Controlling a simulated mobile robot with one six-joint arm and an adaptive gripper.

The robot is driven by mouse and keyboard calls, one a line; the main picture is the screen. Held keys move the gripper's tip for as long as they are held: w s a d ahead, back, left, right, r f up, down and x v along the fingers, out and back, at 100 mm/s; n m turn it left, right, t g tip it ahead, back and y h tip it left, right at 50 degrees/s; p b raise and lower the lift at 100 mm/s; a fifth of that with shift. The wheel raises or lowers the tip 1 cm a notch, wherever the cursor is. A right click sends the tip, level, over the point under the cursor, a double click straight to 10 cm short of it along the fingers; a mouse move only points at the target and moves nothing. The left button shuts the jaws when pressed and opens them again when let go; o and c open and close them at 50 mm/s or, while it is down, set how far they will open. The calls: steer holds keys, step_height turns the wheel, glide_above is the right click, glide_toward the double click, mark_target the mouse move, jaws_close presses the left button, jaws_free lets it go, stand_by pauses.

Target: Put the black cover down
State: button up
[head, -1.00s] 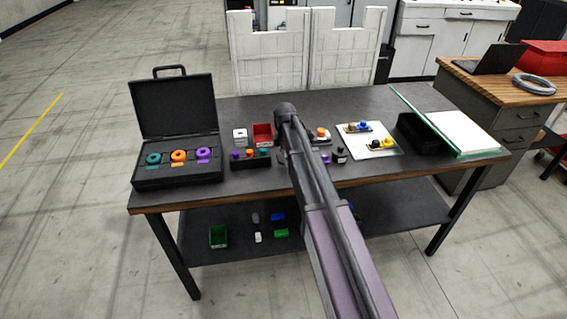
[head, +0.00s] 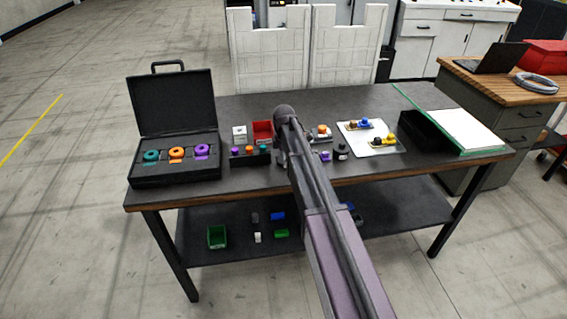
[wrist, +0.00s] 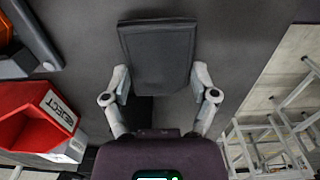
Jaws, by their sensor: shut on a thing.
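The black cover (wrist: 158,58) is a flat, dark rectangular piece with a raised edge, seen in the wrist view. My gripper (wrist: 160,82) has its two fingers against the cover's left and right sides and is shut on it. The dark grey table top lies behind the cover; I cannot tell how far the cover is above it. In the head view my arm hides the gripper and the cover, over the middle of the table (head: 390,174).
An open black case with rings (head: 178,168) is on the left. A white sheet with parts (head: 372,142) and an open black box (head: 424,134) are on the right.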

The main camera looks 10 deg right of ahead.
steer(key=shift+f, duration=0.25)
steer(key=o, duration=1.2)
steer(key=shift+r, duration=0.15)
step_height(320, 180, up, 12)
steer(key=p, duration=1.2)
stand_by(0.3)
